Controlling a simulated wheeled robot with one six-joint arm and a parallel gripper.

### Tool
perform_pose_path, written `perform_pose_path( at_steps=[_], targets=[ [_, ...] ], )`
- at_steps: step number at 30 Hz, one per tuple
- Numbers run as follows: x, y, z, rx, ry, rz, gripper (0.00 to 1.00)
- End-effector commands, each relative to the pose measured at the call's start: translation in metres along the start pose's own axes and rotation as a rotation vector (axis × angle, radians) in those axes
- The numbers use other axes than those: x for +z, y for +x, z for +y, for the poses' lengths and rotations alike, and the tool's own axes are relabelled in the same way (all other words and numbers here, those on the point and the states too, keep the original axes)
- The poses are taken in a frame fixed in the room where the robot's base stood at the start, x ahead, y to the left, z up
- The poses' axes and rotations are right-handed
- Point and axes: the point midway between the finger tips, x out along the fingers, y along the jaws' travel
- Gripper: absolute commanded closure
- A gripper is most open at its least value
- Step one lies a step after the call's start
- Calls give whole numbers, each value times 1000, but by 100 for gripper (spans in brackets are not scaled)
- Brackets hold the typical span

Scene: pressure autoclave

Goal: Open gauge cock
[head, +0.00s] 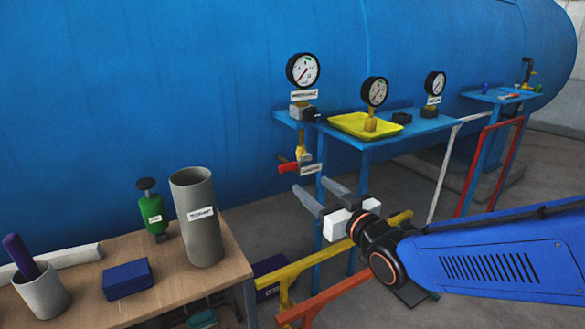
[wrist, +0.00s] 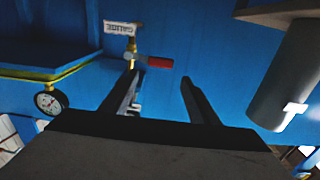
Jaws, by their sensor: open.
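The gauge cock (head: 300,153) is a small brass valve below a gauge on the blue vessel. Its red handle (head: 288,167) points sideways to the left, roughly level. A white label (head: 311,170) hangs beside it. In the wrist view, which looks upside down, the brass cock (wrist: 131,46) and red handle (wrist: 160,63) show beyond the fingertips, with an inverted "GAUGE" label (wrist: 123,28). My gripper (head: 316,184) is open and empty, just below and in front of the handle. In the wrist view the handle lies between and past the fingers (wrist: 161,78), apparently not touched.
A blue shelf (head: 425,127) carries a yellow tray (head: 345,124) and gauges, including one (head: 375,91) close right of the cock. A wooden table (head: 225,255) at left holds a grey cylinder (head: 195,220) and a green bottle (head: 151,213). A yellow rail (head: 305,262) runs below my gripper.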

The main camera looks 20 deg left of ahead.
Motion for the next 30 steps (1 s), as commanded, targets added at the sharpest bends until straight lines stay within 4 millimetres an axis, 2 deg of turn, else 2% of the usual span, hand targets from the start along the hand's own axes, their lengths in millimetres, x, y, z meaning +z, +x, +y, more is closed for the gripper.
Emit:
perform_pose_path(
  at_steps=[21, 30],
  targets=[
    [0, 113, 0, 0, -1, -1, 45],
    [0, 134, 0, 0, -1, 0, 45]
  ],
)
